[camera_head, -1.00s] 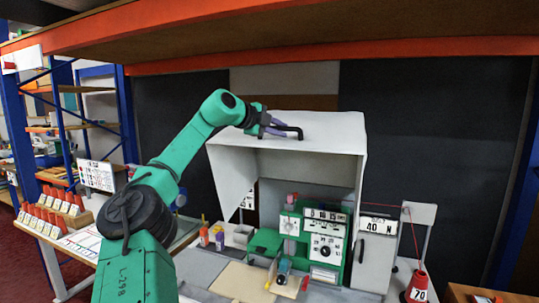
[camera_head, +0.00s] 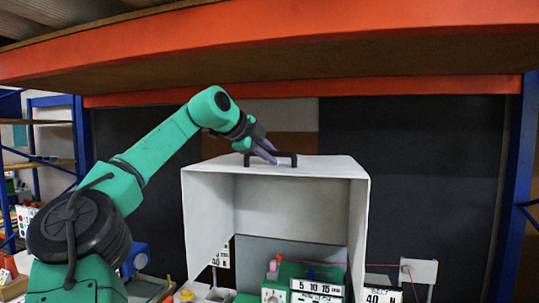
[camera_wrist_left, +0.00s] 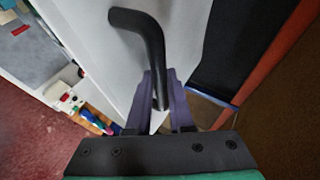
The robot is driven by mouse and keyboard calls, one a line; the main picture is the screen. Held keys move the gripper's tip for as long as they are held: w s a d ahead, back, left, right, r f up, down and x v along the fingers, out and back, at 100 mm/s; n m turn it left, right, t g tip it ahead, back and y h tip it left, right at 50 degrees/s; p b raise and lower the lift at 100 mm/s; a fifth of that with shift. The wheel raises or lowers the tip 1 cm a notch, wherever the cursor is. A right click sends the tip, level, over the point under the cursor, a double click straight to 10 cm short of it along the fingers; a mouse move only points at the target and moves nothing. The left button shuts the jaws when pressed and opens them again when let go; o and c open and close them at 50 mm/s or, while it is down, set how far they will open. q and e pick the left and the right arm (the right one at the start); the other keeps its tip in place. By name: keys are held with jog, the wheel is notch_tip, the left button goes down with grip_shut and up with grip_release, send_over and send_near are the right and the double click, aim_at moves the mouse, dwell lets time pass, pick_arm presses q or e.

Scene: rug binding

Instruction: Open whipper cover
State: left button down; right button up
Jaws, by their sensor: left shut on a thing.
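The whipper cover (camera_head: 207,215) is a white, box-like hood, raised with its open front facing me. My left gripper (camera_head: 268,152) reaches in from the left and is shut on the handle. In the left wrist view, the purple fingers (camera_wrist_left: 160,92) close around one end of the black handle (camera_wrist_left: 148,40), and the white cover (camera_wrist_left: 100,45) lies behind it. Under the cover, the green machine (camera_head: 290,275) with its white number panels is partly visible. My right gripper is not in view.
An orange shelf beam (camera_head: 300,48) runs across above the cover and arm, with some space between. Blue shelving (camera_head: 80,135) stands at the left. A dark wall panel (camera_head: 430,150) is behind.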

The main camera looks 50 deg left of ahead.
pick_arm(q)
jog(key=shift+a, duration=0.1)
jog(key=c, duration=0.8)
grip_release()
jog(key=shift+s, duration=0.25)
jog(key=b+v, duration=0.2)
jog(key=v, duration=1.2)
jog(key=shift+b, duration=0.3)
jog(key=shift+r, duration=0.1)
